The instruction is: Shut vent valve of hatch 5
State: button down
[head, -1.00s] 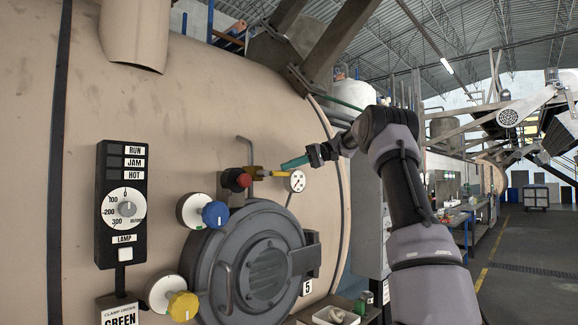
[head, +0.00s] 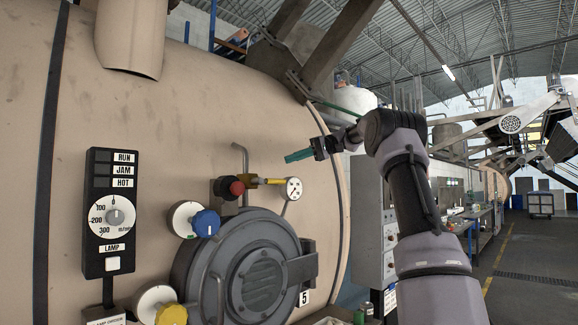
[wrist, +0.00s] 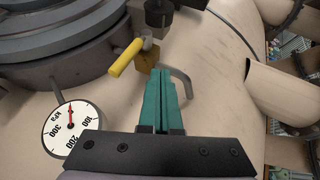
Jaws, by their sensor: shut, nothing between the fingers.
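The vent valve of hatch 5 has a yellow lever (head: 265,181) on an upright bent pipe (head: 245,160) above the round grey hatch (head: 205,265). The lever points right, crosswise to the pipe, toward the gauge. In the wrist view the lever (wrist: 127,57) sticks out from its yellow body, left of the fingertips. My gripper (head: 288,158) has teal fingers, pressed together and empty. It is above and right of the lever in the head view, apart from it. The wrist view also shows the closed fingers (wrist: 163,78) pointing toward the pipe.
A round pressure gauge (head: 293,188) stands right of the lever; a red knob (head: 237,188) is left of it. A control panel (head: 112,212) is farther left. The space above the valve is open.

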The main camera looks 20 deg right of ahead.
jog(key=v, duration=0.7)
jog(key=shift+d+r, duration=0.15)
jog(key=s+a+f+m+t+h, duration=0.1)
jog(key=s+a+f+h, duration=0.2)
jog(key=s+a, duration=0.3)
jog(key=s+a+f+m+t+h, duration=0.1)
jog(key=s+a+f+m+h, duration=0.1)
jog(key=s+a+h, duration=0.3)
jog(key=s+d+f+m+t+h, duration=0.1)
jog(key=s+f+t+h, duration=0.1)
jog(key=s+f, duration=0.7)
jog(key=s+d+f+m+t+h, duration=0.1)
jog(key=s+f+m+t+h, duration=0.1)
jog(key=s+f, duration=0.7)
jog(key=s+t, duration=0.1)
jog(key=s, duration=0.5)
jog(key=shift+s+d, duration=0.15)
jog(key=shift+s, duration=0.2)
